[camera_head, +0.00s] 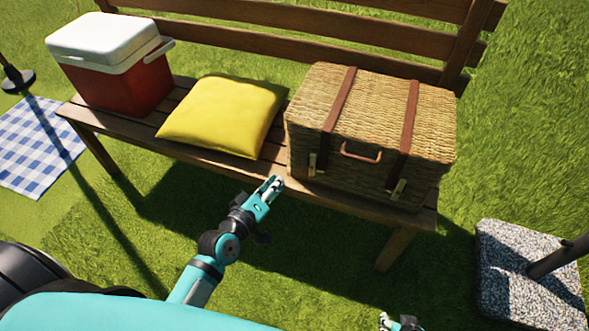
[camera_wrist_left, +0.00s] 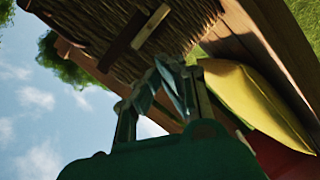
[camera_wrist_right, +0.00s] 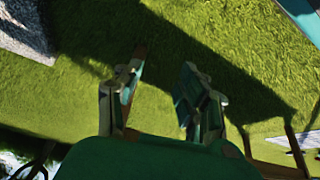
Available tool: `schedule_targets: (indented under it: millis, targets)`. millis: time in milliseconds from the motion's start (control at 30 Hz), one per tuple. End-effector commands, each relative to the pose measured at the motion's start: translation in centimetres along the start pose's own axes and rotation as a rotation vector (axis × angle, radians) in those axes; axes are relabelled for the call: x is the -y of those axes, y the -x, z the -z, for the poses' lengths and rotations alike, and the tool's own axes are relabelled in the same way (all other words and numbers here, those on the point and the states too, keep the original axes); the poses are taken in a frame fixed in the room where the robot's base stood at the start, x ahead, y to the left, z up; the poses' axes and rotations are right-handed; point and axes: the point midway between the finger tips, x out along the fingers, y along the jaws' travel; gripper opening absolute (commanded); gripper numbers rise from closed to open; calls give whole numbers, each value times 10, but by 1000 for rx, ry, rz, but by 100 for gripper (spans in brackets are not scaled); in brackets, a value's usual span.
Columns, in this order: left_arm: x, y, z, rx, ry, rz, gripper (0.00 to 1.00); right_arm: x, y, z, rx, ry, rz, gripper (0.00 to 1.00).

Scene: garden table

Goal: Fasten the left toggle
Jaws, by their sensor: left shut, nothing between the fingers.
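A closed wicker basket (camera_head: 340,110) sits on the right part of the bench, with two brown straps over its lid. The pale left toggle (camera_head: 312,165) is on its front below the left strap (camera_head: 337,100); I cannot tell whether it is fastened. The right toggle (camera_head: 398,189) sits tilted below the other strap. My left gripper (camera_head: 275,184) is shut and empty, in front of the bench, left of and apart from the left toggle. In the left wrist view a pale toggle (camera_wrist_left: 152,25) shows beyond the fingers (camera_wrist_left: 172,85). My right gripper (camera_wrist_right: 155,90) is open and empty over grass.
A yellow cushion (camera_head: 225,115) and a red cooler (camera_head: 115,85) with a white lid stand on the bench (camera_head: 125,141) left of the basket. A brown handle (camera_head: 361,156) is between the toggles. A speckled stone base (camera_head: 505,260) with a pole stands at the right. Grass lies in front.

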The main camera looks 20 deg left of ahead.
Motion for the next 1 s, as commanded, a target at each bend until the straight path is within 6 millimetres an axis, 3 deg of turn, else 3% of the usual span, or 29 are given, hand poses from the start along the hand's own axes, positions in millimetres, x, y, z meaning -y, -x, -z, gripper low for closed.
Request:
schedule_targets:
  millis: [33,200,400,633,1000]
  targets:
    - [16,-4,-2,0,58,-5,0,1,2,20,-64,1,1,40]
    - [34,-7,8,14,257,-55,0,2,51,86,-260,2,3,40]
    - [39,-6,23,25,431,-149,0,4,114,132,-443,3,4,40]
    - [35,-2,34,29,515,-217,0,4,154,151,-538,3,6,40]
    - [34,-1,35,29,524,-223,0,4,158,153,-545,3,6,40]
